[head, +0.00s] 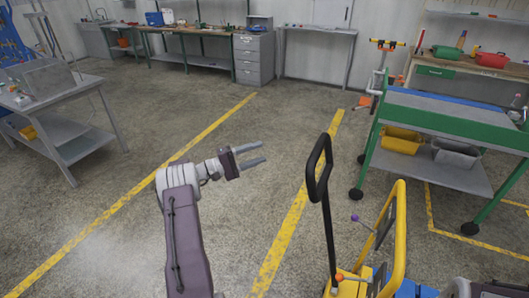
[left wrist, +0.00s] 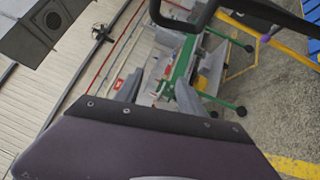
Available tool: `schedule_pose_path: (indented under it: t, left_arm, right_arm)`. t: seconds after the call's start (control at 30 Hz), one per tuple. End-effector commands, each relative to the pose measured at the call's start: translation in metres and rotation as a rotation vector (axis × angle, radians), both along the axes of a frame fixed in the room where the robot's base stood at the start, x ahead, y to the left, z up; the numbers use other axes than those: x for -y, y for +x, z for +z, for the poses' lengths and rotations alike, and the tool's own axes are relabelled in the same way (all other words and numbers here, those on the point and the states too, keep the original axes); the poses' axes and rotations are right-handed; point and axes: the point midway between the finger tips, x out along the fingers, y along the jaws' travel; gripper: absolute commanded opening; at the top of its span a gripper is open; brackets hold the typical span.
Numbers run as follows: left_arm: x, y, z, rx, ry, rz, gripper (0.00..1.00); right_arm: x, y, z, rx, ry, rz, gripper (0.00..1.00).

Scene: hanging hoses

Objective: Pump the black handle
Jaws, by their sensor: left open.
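The black handle (head: 328,225) stands upright in the head view, a long bar with a closed loop at its top. It rises from a yellow pallet jack or pump cart (head: 398,225) at the bottom right. Its loop also crosses the top of the left wrist view (left wrist: 183,24). My left gripper (head: 263,152) is open and empty, left of the loop and apart from it. Its fingers point right towards the handle. In the left wrist view the two fingers (left wrist: 158,92) are spread with nothing between them. My right gripper's fingers are not visible.
A green wheeled workbench (head: 455,122) with a yellow bin (head: 401,140) stands to the right. A grey table (head: 65,90) is at the left. A drawer cabinet (head: 254,58) and benches line the back wall. The floor with yellow lines is clear around my left arm.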

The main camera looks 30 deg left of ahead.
Motion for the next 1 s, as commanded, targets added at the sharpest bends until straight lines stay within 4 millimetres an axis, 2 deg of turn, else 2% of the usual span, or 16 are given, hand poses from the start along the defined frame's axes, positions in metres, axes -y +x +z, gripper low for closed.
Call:
schedule_pose_path:
  t: [0.13,0.3,0.83,0.93,1.0]
  left_arm:
    - [-0.023,-0.025,-0.007,0.0,0.0,0.005,0.47]
    - [-0.036,-0.04,-0.008,0.001,0.001,0.003,0.47]
    - [-0.038,-0.042,-0.008,0.001,-0.001,0.001,0.47]
    - [-0.023,-0.035,-0.003,0.003,0.003,-0.03,0.47]
    - [0.005,-0.023,0.022,0.031,0.037,-0.092,0.47]
  right_arm:
    - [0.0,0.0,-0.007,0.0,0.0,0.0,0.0]
    - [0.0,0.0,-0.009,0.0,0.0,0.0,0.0]
    - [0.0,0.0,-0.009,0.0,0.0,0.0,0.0]
    - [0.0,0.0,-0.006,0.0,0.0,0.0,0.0]
    - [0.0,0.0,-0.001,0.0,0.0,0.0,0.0]
